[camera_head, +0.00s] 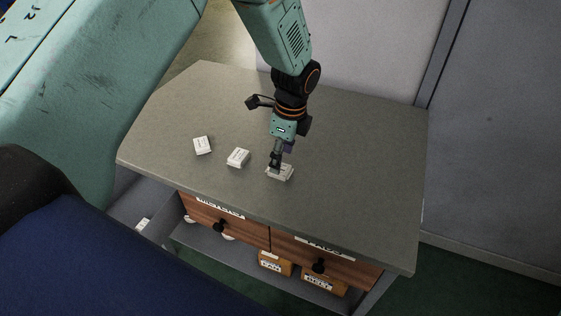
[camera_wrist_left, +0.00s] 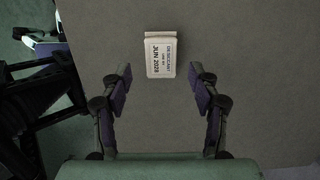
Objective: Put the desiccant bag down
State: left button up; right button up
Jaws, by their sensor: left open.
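A white desiccant bag (camera_head: 284,174) lies flat on the grey bench top near its front edge. My left gripper (camera_head: 275,166) is right at it, pointing down, and hides part of it. In the left wrist view the bag (camera_wrist_left: 160,56) shows a label with "JUN 2028". There my left gripper (camera_wrist_left: 160,76) has its two fingers spread wide, with a gap between each finger and the bag. Two similar white packets (camera_head: 238,157) and (camera_head: 202,145) lie to the left on the bench. My right gripper is not in view.
The bench top (camera_head: 365,150) is clear to the right and behind. Its front has two wooden drawers (camera_head: 225,222) and (camera_head: 330,262) with black knobs. A lower shelf holds labelled boxes (camera_head: 275,263). A grey wall panel (camera_head: 500,130) stands at the right.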

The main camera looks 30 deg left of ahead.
aim_at(285, 169)
pick_arm(q)
notch_tip(285, 169, up, 8)
jog(key=p, duration=0.1)
jog(key=shift+d+r, duration=0.15)
jog(key=shift+d, duration=0.3)
